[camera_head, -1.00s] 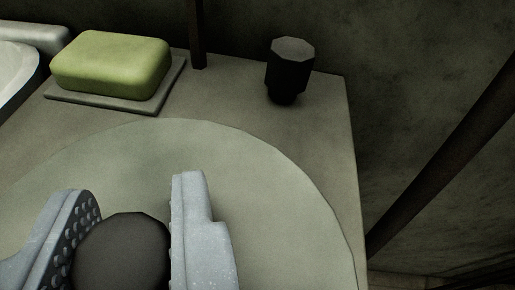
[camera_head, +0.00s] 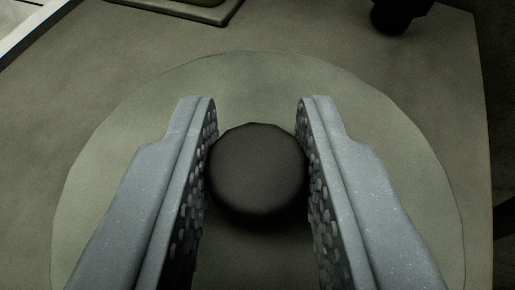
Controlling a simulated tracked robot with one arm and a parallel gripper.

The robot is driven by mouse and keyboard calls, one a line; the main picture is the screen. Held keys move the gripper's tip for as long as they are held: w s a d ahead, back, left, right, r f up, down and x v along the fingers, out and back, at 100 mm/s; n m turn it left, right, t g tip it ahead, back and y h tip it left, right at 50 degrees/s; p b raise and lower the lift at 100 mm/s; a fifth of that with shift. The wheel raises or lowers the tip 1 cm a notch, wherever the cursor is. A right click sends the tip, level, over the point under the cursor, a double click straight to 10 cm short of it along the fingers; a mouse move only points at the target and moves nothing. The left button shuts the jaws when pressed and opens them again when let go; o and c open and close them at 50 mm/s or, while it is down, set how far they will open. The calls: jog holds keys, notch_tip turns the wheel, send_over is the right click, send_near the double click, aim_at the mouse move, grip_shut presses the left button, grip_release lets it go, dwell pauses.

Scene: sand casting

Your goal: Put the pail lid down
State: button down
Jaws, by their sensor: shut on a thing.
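The pail lid (camera_head: 255,80) is a wide, round, grey-green disc with a dark round knob (camera_head: 257,170) at its middle. It fills the centre and lower part of the view, and its near edge is cut off. My gripper (camera_head: 256,110) is shut on the knob, with one studded finger on each side. The lid lies flat over the grey table top (camera_head: 90,60). I cannot tell whether it touches the table or is a little above it.
The edge of a flat tray (camera_head: 185,12) shows at the top, left of centre. A dark object (camera_head: 393,15) stands at the upper right, beyond the lid. The table's right edge runs close to the lid's right side.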

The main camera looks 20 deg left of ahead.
jog(key=c, duration=1.2)
grip_release()
jog(key=shift+s+r, duration=0.15)
jog(key=p+v, duration=0.2)
jog(key=v, duration=0.9)
jog(key=shift+s+d+p, duration=0.2)
jog(key=shift+s+p, duration=0.1)
jog(key=shift+s, duration=0.05)
